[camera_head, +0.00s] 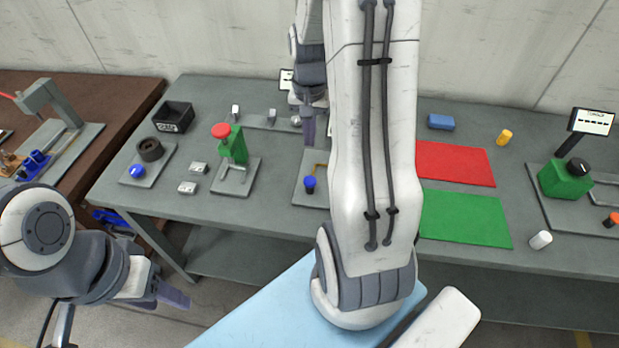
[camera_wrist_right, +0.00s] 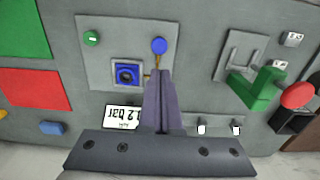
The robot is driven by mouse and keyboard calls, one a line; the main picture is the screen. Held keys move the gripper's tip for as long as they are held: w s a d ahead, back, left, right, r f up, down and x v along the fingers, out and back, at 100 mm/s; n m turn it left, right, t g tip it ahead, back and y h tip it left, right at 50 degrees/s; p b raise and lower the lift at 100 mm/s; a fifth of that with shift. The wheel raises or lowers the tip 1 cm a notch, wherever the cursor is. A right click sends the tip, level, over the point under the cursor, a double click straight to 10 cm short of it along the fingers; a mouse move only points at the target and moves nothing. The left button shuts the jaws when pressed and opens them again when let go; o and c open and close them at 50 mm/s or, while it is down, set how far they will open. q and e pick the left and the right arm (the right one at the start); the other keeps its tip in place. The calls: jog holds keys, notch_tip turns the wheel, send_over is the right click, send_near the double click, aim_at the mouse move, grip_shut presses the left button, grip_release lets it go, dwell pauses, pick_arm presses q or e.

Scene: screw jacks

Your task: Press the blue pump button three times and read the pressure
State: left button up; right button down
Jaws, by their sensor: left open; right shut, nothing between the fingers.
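The blue pump button (camera_head: 310,182) stands at the front left of a grey plate (camera_head: 300,198), beside a yellow pipe. In the right wrist view the button (camera_wrist_right: 158,45) is just beyond my fingertips, with a gap in the picture. That view also shows a blue square part with a dark round centre (camera_wrist_right: 127,73) and a white display (camera_wrist_right: 122,118), upside down and partly cut by my gripper; its reading is unclear. My right gripper (camera_head: 308,138) is shut and empty, behind the button; it also shows in the wrist view (camera_wrist_right: 161,75). My left gripper (camera_head: 172,293) is open, in front of the table.
My right arm hides much of the plate in the head view. A red-knobbed green clamp (camera_head: 233,147) stands to the left. Red (camera_head: 455,163) and green (camera_head: 465,217) mats lie to the right. A black box (camera_head: 174,116) stands at back left. A green button (camera_wrist_right: 91,38) shares the plate.

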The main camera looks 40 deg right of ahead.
aim_at(309, 180)
jog(key=shift+r, duration=0.1)
dwell(0.3)
notch_tip(309, 180, down, 14)
jog(key=p, duration=0.3)
jog(key=shift+p, duration=0.3)
